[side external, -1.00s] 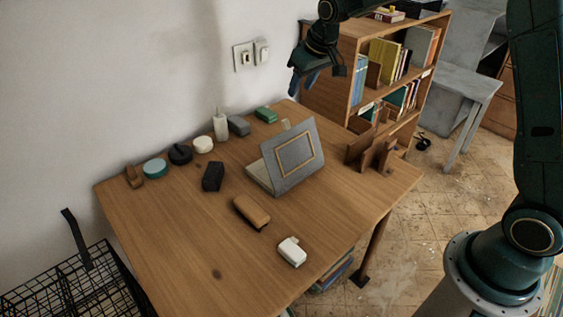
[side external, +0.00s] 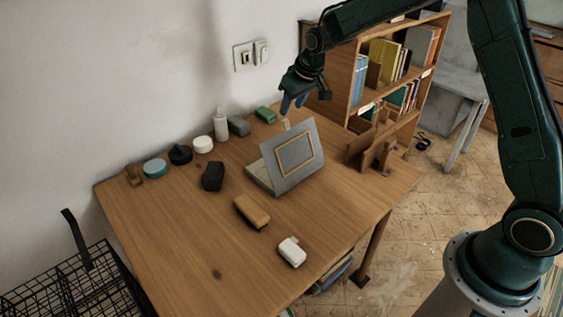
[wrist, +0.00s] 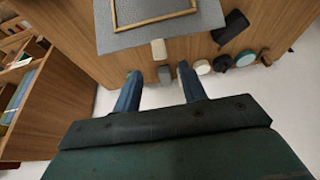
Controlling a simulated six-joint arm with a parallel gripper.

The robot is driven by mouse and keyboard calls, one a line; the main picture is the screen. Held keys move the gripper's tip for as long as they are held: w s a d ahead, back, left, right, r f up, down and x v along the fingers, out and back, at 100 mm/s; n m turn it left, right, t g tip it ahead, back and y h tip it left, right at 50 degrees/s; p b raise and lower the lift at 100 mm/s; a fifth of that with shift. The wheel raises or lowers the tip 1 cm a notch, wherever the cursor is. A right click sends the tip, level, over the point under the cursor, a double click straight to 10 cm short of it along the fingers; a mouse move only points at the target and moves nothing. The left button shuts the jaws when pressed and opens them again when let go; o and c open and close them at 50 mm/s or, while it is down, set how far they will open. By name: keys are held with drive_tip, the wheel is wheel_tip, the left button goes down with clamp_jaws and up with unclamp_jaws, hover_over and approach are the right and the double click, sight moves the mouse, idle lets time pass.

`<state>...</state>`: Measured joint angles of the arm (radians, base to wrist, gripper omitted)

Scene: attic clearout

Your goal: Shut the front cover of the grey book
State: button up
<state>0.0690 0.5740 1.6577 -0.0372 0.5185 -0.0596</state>
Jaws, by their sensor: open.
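The grey book (side external: 292,161) stands on the wooden table with its front cover raised, tilted up from the pale page block (side external: 260,178). The cover has a tan rectangular frame on its outer face. In the wrist view the grey cover (wrist: 155,32) shows at the top, beyond the fingertips. My gripper (side external: 293,103) is open and empty, in the air above the far edge of the table, behind and above the book. In the wrist view its two blue fingers (wrist: 160,78) are spread apart, with a small cream block (wrist: 159,49) on the table beyond them.
A green block (side external: 265,115), grey block (side external: 239,125), white bottle (side external: 220,125) and several round items line the wall side. A black block (side external: 213,176), tan block (side external: 252,212) and white block (side external: 292,252) lie nearer. A brown wooden stand (side external: 372,155) is right of the book, before the bookcase (side external: 355,75).

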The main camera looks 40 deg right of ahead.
sight(286, 119)
drive_tip(key=shift+x, duration=3.45)
clamp_jaws()
